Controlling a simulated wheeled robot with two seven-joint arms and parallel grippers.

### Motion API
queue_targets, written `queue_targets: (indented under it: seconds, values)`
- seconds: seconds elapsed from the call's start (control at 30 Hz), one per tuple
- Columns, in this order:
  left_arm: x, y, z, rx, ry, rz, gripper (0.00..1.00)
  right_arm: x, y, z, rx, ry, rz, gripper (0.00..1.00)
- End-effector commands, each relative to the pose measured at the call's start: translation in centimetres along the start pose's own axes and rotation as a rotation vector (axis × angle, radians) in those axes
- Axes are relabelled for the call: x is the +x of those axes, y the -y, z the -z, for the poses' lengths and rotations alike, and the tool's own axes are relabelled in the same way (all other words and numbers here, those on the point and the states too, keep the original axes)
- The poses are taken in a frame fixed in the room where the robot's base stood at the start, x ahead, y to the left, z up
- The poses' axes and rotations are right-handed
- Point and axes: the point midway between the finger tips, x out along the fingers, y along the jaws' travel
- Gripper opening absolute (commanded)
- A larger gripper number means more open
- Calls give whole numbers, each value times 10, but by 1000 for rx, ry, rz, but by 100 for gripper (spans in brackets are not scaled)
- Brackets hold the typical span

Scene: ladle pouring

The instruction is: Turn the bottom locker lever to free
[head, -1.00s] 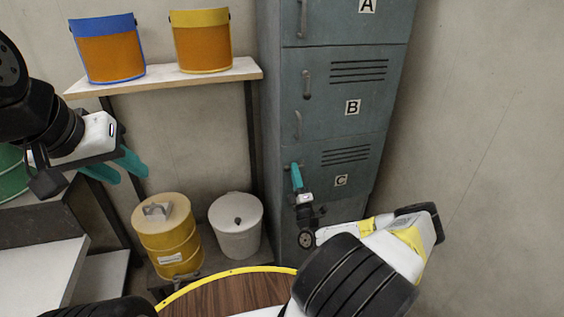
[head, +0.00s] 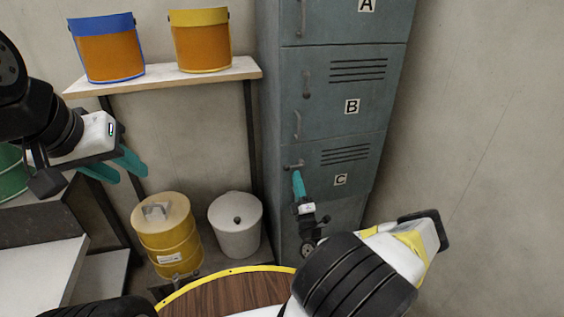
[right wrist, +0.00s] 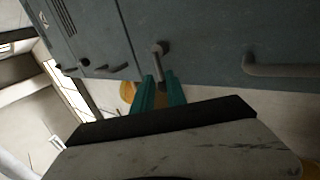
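The grey-blue bottom locker door, labelled C (head: 340,180), has a small lever (head: 293,165) near its left edge. The lever lies roughly level in the head view. In the right wrist view the lever (right wrist: 159,50) points from its pivot toward the gap between my teal fingertips. My right gripper (head: 297,174) is just below the lever; in the right wrist view its fingers (right wrist: 160,82) are slightly apart, with the lever's end at or just between them. Contact cannot be told. My left gripper (head: 130,168) is open and empty at the left, far from the locker.
Door B (head: 352,106) above has its own handle and lever. A bar handle (right wrist: 280,68) shows beside the lever in the right wrist view. A yellow drum (head: 167,235) and a white bin (head: 236,225) stand left of the locker. A round wooden table (head: 230,297) is in front.

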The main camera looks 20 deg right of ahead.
Motion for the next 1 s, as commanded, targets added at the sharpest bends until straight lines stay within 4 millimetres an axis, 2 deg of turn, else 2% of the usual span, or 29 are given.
queue_targets:
  seconds: [0.1, 0.3, 0.7, 0.77, 0.87, 1.0]
  values:
    - [0, 0, 0, 0, 0, 0, 36, -20, 0, 0, 0, 2, 2, 17]
    - [0, 0, 0, 0, 0, 0, 36, -39, 0, 0, -1, 1, 0, 17]
    - [0, 0, 0, 0, 0, 0, 36, -36, -4, 4, -12, -31, -8, 17]
    - [0, 0, 0, 0, 0, 0, 36, -29, -11, 11, -31, -85, -21, 17]
    - [0, 0, 0, 0, 0, 0, 36, -13, -32, 36, -88, -248, -62, 17]
    - [0, 0, 0, 0, 0, 0, 36, 6, -73, 87, -208, -559, -156, 17]
